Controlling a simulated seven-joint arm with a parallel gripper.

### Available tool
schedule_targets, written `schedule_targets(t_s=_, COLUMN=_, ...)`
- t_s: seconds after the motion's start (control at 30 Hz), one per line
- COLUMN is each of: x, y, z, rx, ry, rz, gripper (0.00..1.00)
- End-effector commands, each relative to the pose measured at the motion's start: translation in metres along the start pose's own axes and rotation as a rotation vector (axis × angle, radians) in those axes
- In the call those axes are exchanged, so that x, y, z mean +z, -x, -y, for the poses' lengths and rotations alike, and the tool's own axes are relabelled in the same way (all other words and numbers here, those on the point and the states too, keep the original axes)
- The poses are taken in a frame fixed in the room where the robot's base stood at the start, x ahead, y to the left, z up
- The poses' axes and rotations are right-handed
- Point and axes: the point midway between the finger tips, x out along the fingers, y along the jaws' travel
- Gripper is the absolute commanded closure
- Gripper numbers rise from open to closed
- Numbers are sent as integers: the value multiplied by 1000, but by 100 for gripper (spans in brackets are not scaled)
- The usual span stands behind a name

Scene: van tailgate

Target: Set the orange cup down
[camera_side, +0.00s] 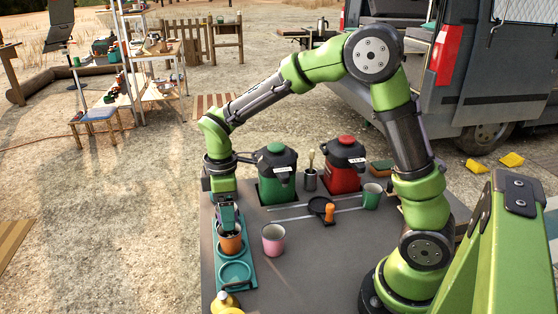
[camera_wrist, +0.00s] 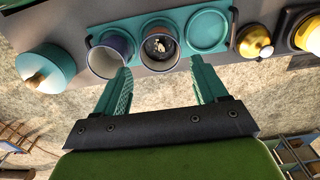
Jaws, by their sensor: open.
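The orange cup (camera_side: 231,243) stands upright in the teal tray (camera_side: 248,284), by its middle. In the wrist view a cup with a pale inside and something dark and light at its bottom (camera_wrist: 160,50) sits in the middle of the tray, apparently the same cup. My gripper (camera_side: 229,226) is directly above it in the side view. In the wrist view my gripper (camera_wrist: 162,66) is open, with one finger on either side of this cup. Whether the fingers touch it cannot be told. An empty round tray place (camera_wrist: 208,30) lies to its right.
A blue-purple cup (camera_wrist: 108,60) stands close on the cup's left in the wrist view, with a teal lidded jar (camera_wrist: 45,68) beyond. A pink cup (camera_side: 273,239) stands right of the tray. A yellow bottle (camera_side: 226,303) is at the front; green (camera_side: 276,177) and red (camera_side: 343,170) dispensers stand behind.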

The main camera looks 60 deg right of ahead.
Motion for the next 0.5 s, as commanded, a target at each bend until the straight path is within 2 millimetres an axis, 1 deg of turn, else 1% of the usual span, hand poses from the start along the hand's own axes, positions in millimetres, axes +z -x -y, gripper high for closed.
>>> schedule_targets(t_s=0.03, x=-1, y=9, z=-1, rx=4, ry=0, rz=-3, gripper=28)
schedule_targets(t_s=0.1, x=0, y=18, z=-1, rx=2, ry=1, rz=-1, gripper=28)
schedule_targets(t_s=0.27, x=2, y=32, z=1, rx=5, ry=-13, rz=-8, gripper=28)
schedule_targets(t_s=0.37, x=10, y=48, z=6, rx=23, ry=-80, rz=-45, gripper=28)
schedule_targets(t_s=0.47, x=26, y=74, z=17, rx=49, ry=-215, rz=-121, gripper=28)
schedule_targets(t_s=0.5, x=34, y=84, z=23, rx=59, ry=-284, rz=-160, gripper=28)
